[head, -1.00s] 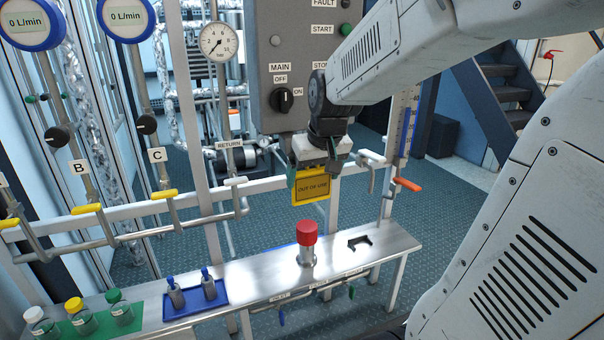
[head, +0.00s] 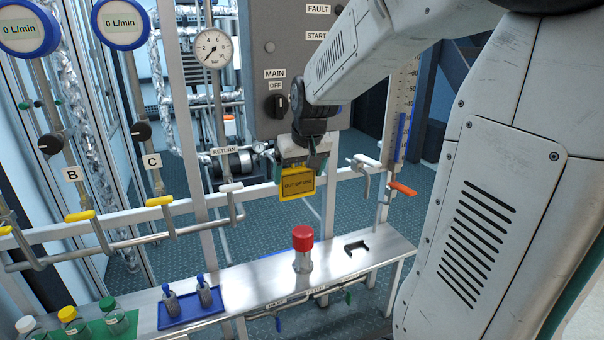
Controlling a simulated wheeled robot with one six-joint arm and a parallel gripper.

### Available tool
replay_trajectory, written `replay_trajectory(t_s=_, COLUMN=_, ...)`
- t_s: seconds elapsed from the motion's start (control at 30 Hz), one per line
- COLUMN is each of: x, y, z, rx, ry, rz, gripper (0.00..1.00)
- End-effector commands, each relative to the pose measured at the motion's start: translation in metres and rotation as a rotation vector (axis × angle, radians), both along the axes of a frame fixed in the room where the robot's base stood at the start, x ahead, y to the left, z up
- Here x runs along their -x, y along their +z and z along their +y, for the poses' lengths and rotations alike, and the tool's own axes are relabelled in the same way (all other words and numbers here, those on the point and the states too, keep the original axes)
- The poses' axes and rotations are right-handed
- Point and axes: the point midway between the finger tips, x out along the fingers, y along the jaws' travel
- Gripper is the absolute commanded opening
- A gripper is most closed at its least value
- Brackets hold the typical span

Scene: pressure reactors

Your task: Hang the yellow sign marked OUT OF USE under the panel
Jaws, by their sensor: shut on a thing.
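The yellow sign (head: 297,185) marked OUT OF USE hangs upright from my gripper (head: 303,165), which is shut on its upper part. The sign is in the air in front of the white rail, above the metal bench. The grey panel (head: 262,62) with the MAIN switch (head: 276,106) and the FAULT and START labels is above and behind my gripper. My arm covers the panel's right part. The gripper and arm hide part of the panel's lower edge, and I see no hook there.
A red-capped container (head: 302,250) stands on the bench (head: 255,280) below the sign, beside a black bracket (head: 357,247). A blue tray (head: 190,312) with small bottles is at left.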

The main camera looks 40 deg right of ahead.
Motion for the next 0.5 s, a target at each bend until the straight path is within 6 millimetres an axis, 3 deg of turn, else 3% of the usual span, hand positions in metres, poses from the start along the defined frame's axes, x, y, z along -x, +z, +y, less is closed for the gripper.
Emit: replay_trajectory(t_s=0.5, x=-0.031, y=-0.002, z=-0.009, rx=0.0, ry=0.0, rz=0.0, gripper=0.63)
